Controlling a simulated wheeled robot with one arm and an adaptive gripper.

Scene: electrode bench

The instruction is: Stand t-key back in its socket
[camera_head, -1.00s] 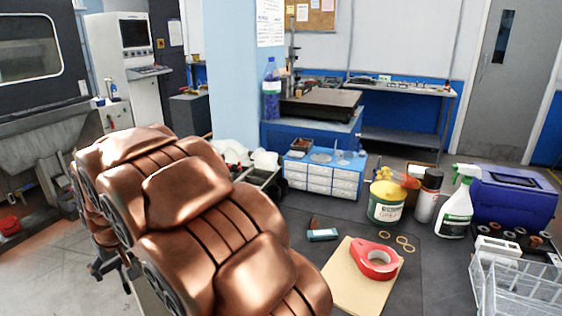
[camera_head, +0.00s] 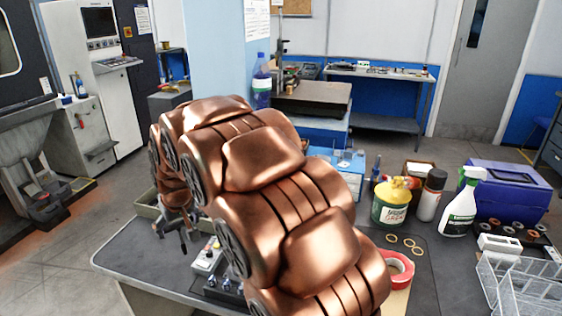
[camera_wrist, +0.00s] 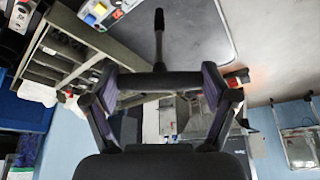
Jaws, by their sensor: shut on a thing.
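The t-key (camera_wrist: 159,45) is dark, with a crossbar handle and a straight stem with a thicker end. My gripper (camera_wrist: 160,84) is shut on its crossbar in the wrist view, and the stem points to the top of that picture. In the head view my gripper (camera_head: 178,224) hangs over the left part of the bench, partly behind my copper-coloured arm. I cannot make out the socket.
A grey-green tray (camera_head: 146,207) lies behind my gripper; a slotted tray (camera_wrist: 60,62) shows in the wrist view. The bench's left front corner (camera_head: 135,262) is bare. Red tape (camera_head: 400,268), a yellow-topped can (camera_head: 391,205) and a spray bottle (camera_head: 461,205) stand right.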

